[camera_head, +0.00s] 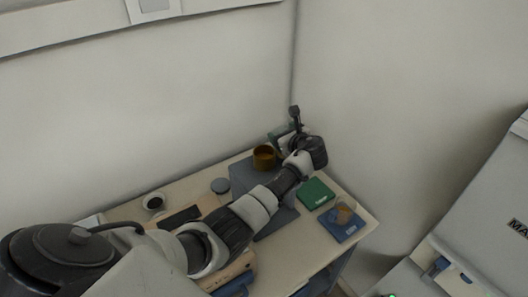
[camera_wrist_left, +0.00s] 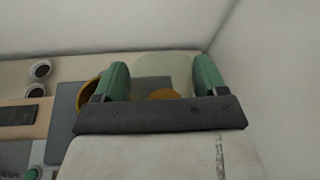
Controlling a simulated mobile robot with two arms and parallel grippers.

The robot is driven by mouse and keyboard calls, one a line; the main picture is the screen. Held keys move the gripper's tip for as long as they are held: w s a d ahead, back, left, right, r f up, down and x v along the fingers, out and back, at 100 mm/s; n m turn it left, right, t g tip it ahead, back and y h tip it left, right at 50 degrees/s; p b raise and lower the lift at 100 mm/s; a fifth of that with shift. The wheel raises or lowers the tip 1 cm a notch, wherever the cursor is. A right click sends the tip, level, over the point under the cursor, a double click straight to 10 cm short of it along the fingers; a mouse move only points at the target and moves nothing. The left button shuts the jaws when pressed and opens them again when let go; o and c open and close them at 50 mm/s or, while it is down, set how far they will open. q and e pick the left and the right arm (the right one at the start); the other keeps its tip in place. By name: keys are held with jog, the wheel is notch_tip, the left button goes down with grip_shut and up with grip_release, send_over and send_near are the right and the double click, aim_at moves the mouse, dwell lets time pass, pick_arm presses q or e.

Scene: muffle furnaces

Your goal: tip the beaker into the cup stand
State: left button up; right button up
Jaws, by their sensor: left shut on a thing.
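My left gripper (camera_head: 284,133) reaches over the back of the table, close beside an amber-brown cup (camera_head: 264,158). The amber cup (camera_wrist_left: 87,96) is partly hidden behind the left finger there. The held beaker is hard to make out in the head view, and its tilt cannot be told. My right gripper is not in view.
A clear vessel with orange content (camera_head: 343,213) stands on a blue pad (camera_head: 341,234) at the table's right corner. A green box (camera_head: 315,193) lies behind it. Walls close in behind.

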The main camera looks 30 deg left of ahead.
pick_arm(q)
jog(key=shift+w+d+f+m+g, duration=0.2)
jog(key=shift+w+m+g, duration=0.2)
jog(key=shift+m, duration=0.3)
jog(key=shift+w+f, duration=0.1)
jog(key=shift+r, duration=2.55)
